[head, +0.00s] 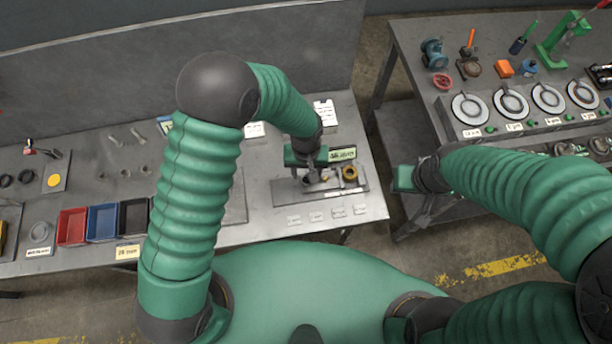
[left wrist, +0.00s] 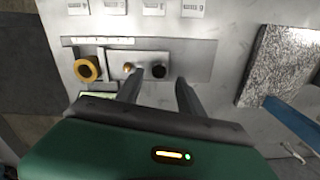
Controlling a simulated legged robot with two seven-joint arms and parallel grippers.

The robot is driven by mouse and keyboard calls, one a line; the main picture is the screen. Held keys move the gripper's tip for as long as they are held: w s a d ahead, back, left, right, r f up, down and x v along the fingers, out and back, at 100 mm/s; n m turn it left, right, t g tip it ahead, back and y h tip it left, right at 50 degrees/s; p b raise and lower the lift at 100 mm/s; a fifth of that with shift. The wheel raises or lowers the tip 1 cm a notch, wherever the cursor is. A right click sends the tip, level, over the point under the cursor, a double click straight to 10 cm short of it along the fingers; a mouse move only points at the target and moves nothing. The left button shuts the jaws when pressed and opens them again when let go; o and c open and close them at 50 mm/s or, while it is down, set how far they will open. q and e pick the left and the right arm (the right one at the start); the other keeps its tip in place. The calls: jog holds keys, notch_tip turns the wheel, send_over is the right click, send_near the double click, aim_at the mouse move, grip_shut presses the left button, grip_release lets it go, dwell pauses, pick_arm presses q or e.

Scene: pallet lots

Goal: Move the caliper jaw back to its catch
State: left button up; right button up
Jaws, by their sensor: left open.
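A small fixture on a flat grey base plate (head: 335,190) sits at the right end of the left bench. In the left wrist view the plate (left wrist: 195,60) carries a pale block (left wrist: 146,58) with a brass knob (left wrist: 128,66) and a black round part (left wrist: 158,71). A yellow ring (left wrist: 88,69) stands beside the block. I cannot tell which part is the caliper jaw or its catch. My left gripper (left wrist: 158,80) is open above the block, its fingers apart around the black part; contact is unclear. My right gripper (head: 425,205) hangs between the benches, its fingers unclear.
Red (head: 72,225), blue (head: 102,222) and black bins stand at the left bench's front. A second bench at right holds several round dials (head: 470,108) and tools. A gap separates the benches. A grey panel (head: 180,65) backs the left bench.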

aim_at(307, 179)
pick_arm(q)
notch_tip(307, 179, down, 3)
jog(key=shift+d+f, duration=0.1)
jog(key=shift+f, duration=0.05)
jog(key=shift+s+d+f, duration=0.1)
jog(key=shift+d+f, duration=0.1)
jog(key=shift+f, duration=0.3)
jog(key=shift+a, duration=0.15)
jog(key=c, duration=0.4)
grip_shut()
dwell(0.4)
